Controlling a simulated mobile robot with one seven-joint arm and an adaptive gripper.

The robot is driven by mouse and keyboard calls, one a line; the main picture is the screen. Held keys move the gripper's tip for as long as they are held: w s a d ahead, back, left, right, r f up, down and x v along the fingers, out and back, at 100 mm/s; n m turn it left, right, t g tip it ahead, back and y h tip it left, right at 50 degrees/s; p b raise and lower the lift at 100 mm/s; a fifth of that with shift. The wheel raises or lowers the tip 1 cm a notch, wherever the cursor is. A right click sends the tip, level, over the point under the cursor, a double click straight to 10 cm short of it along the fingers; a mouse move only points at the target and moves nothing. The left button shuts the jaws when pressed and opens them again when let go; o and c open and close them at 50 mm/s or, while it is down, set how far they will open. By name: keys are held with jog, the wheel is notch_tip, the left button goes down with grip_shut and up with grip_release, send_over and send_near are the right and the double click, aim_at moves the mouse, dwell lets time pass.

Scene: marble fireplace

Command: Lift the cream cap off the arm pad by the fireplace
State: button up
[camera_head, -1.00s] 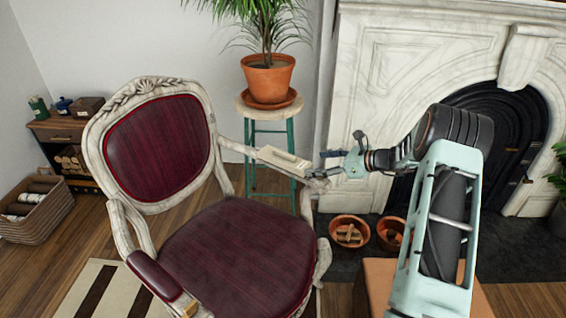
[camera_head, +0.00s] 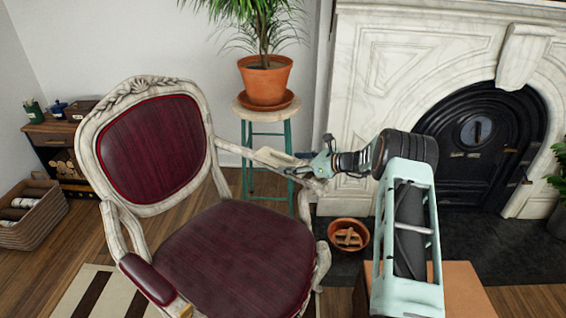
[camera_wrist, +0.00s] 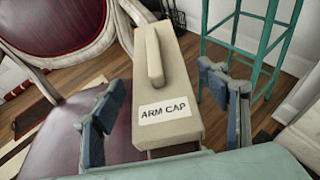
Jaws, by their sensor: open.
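The cream cap (camera_head: 281,158) sits on the armrest of the red and white chair (camera_head: 160,150) that is nearer the fireplace. In the wrist view the cap (camera_wrist: 163,82) is a block with a raised ridge along its top and a white label reading "ARM CAP". My gripper (camera_head: 308,164) is open at the front end of the cap. In the wrist view my gripper (camera_wrist: 165,112) has one finger on each side of the cap's labelled end, with a visible gap on the right. The arm pad under the cap is hidden.
A teal-legged stool (camera_head: 266,112) with a potted plant (camera_head: 265,80) stands just behind the armrest. The marble fireplace (camera_head: 390,90) is to the right. A terracotta bowl (camera_head: 348,234) is on the floor. The chair's other armrest (camera_head: 146,279) has a bare red pad.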

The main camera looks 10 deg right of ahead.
jog(key=shift+w, duration=0.1)
jog(key=shift+c, duration=0.3)
jog(key=c, duration=1.2)
